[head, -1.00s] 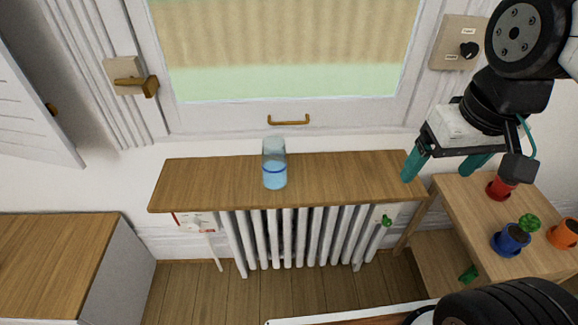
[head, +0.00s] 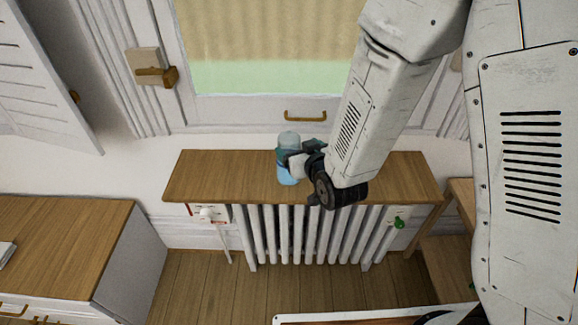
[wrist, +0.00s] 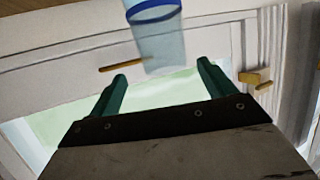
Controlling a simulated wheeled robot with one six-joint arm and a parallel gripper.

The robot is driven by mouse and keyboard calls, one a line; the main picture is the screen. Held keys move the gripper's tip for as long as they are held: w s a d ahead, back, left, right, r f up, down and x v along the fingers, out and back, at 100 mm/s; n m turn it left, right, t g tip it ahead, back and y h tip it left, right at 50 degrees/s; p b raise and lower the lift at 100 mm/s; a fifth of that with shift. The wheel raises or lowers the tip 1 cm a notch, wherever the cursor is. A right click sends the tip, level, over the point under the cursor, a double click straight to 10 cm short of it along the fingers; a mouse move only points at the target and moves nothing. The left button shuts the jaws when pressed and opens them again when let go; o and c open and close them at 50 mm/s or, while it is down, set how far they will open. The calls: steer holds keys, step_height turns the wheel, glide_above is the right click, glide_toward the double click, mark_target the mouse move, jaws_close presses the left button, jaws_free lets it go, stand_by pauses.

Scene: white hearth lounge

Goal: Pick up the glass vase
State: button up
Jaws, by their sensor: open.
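The glass vase (head: 288,178) is a clear cylinder with a blue band and bluish lower part. It stands upright on the wooden shelf above the radiator. My gripper (head: 300,152) is at the vase in the head view, and its teal fingers partly cover the vase's upper middle. In the wrist view my gripper (wrist: 162,70) is open, with nothing held. There the vase (wrist: 156,40) shows just past the fingertips, roughly in line with the gap between them, and its far part is cut off by the frame edge. Whether a finger touches it, I cannot tell.
The wooden shelf (head: 225,175) is otherwise bare. Behind it is a window with a brass handle (head: 305,115). A white radiator (head: 300,235) stands below. A wooden-topped cabinet (head: 60,235) is at left. My arm hides much of the right side.

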mark_target(285, 139)
steer(key=shift+a+f, duration=0.25)
steer(key=shift+w+a+f, duration=0.1)
steer(key=shift+w+a, duration=0.05)
steer(key=x, duration=0.7)
steer(key=shift+w, duration=0.15)
steer(key=shift+c, duration=0.3)
steer(key=c, duration=1.5)
jaws_close()
